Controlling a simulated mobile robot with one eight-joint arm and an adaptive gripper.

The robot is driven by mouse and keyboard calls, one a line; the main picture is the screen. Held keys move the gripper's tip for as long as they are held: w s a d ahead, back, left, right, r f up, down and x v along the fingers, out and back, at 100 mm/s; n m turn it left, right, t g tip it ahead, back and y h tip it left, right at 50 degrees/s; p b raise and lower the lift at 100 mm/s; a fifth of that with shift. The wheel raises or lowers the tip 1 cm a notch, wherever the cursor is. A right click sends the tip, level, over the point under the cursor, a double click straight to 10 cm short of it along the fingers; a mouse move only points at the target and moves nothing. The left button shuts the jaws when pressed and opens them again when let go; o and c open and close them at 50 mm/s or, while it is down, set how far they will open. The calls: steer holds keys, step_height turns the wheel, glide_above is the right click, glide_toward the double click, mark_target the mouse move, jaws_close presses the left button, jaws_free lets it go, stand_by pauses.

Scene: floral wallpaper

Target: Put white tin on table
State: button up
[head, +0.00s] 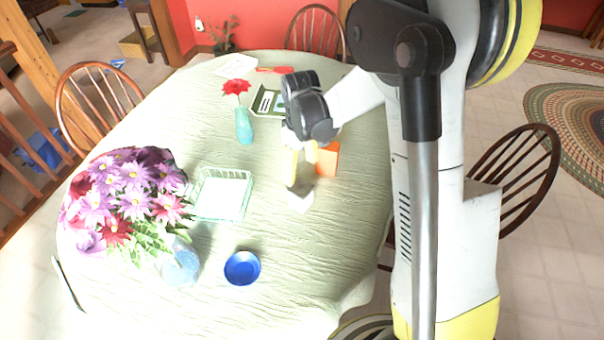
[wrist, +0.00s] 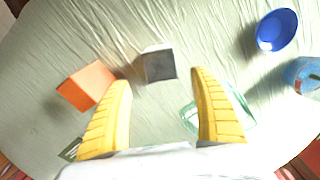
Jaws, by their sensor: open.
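A small white box-shaped tin (head: 300,199) is on the table (head: 300,260), just below my gripper (head: 299,168) in the head view. In the wrist view the tin (wrist: 159,65) shows a grey top and a pale side. It lies just ahead of the gap between the two yellow fingers of my gripper (wrist: 161,76). The fingers are spread wide, with nothing held between them. I cannot tell how high the fingertips are above the table.
An orange box (head: 328,159) stands close by, left of the fingers in the wrist view (wrist: 86,86). A pale green basket (head: 223,194), blue bowl (head: 242,268), flower vase (head: 180,262) and teal vase (head: 244,126) are also on the table. The table's front middle is clear.

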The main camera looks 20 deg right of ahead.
steer(key=s+r+m+t, duration=0.6)
steer(key=s+r+t, duration=0.1)
steer(key=s+r, duration=1)
steer(key=shift+s+a+m, duration=0.15)
steer(key=shift+s+m, duration=0.25)
steer(key=shift+s, duration=0.85)
